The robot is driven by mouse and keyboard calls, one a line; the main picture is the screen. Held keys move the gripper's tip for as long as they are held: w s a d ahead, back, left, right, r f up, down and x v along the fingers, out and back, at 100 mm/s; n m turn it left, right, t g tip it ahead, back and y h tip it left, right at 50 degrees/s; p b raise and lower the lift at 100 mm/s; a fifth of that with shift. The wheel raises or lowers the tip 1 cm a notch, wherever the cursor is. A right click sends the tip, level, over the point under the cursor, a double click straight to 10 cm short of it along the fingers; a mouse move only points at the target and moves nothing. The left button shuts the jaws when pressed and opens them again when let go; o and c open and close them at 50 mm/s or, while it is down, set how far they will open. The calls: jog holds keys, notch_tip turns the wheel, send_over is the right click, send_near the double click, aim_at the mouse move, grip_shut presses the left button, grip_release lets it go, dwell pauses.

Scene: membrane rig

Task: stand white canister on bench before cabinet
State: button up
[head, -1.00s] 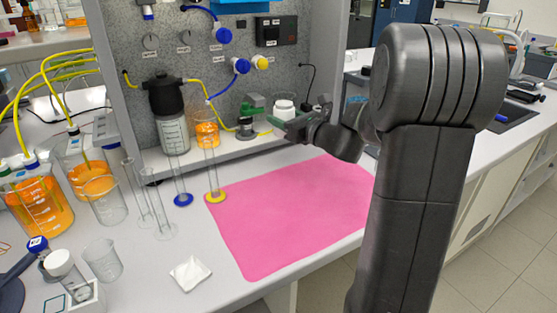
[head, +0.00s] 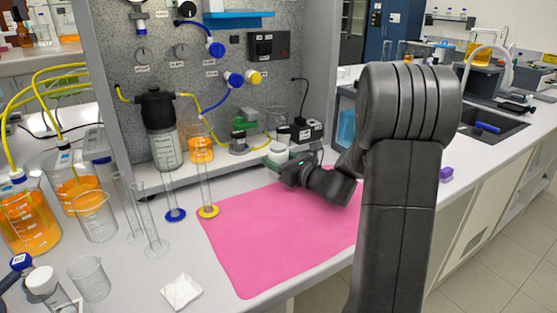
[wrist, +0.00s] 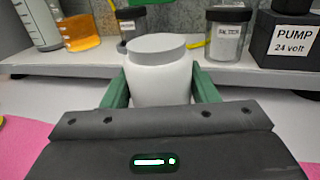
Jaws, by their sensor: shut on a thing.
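The white canister (wrist: 160,82) with a grey lid is upright between the green fingers of my gripper (wrist: 161,90) in the wrist view. My gripper is shut on it. In the head view the canister (head: 277,155) is partly hidden by my gripper (head: 288,164), in front of the cabinet's raised floor (head: 230,160). The canister's base is hidden, so I cannot tell if it touches the white bench (head: 330,268). The cabinet has a grey speckled back panel (head: 215,80).
A pink mat (head: 275,235) lies on the bench below my gripper. Tall glass cylinders (head: 205,185) stand to its left. On the cabinet floor are a labelled jar (wrist: 228,35), a black pump box (wrist: 288,40) and an orange-filled beaker (wrist: 80,33).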

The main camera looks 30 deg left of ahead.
aim_at(284, 151)
jog(key=o, duration=1.2)
jog(key=shift+r+p, duration=0.25)
jog(key=shift+p, duration=0.1)
jog(key=v, duration=1.2)
jog(key=shift+f, duration=0.15)
jog(key=x, duration=1.1)
jog(key=shift+a, duration=0.3)
jog(key=shift+w+a+f+b, duration=0.1)
jog(key=shift+a+f+b, duration=0.1)
jog(key=shift+a+b, duration=0.15)
jog(key=shift+d+r+p, duration=0.15)
jog(key=shift+r+p, duration=0.4)
jog(key=shift+r, duration=1.35)
